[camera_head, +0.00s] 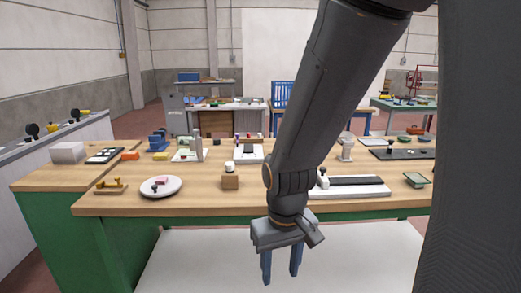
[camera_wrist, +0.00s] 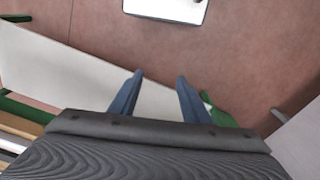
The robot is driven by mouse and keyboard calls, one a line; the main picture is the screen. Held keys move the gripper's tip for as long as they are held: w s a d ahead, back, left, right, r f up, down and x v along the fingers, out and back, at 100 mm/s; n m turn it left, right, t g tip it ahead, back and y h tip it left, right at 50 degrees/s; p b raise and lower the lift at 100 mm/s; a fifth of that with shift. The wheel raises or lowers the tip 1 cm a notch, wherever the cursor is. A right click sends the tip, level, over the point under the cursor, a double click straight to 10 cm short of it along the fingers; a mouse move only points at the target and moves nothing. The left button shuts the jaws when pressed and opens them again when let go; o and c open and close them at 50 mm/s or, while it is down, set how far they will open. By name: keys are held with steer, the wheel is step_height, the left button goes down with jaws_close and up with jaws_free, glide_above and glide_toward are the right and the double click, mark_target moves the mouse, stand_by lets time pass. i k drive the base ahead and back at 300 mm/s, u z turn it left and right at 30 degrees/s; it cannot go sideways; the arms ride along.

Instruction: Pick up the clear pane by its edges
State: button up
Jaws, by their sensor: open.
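My gripper (camera_head: 281,275) hangs in front of the wooden workbench (camera_head: 200,205), below its top, with its two blue fingers apart and nothing between them. The fingers also show in the wrist view (camera_wrist: 160,77), over a pale surface and reddish floor. I cannot make out the clear pane for certain in either view. A small greenish, glassy-looking piece (camera_head: 417,180) lies at the right of the bench, but I cannot tell whether it is the pane. My arm hides part of the bench's middle.
On the bench are a white plate (camera_head: 160,192), a wooden block (camera_head: 230,182), a white board with a dark strip (camera_head: 345,192) and a grey box (camera_head: 67,152). A pale lower surface (camera_head: 200,265) lies below the bench. Further tables stand behind.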

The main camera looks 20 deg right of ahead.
mark_target(416, 177)
steer(key=z, duration=1.9)
steer(key=i, duration=0.65)
steer(key=u, duration=0.05)
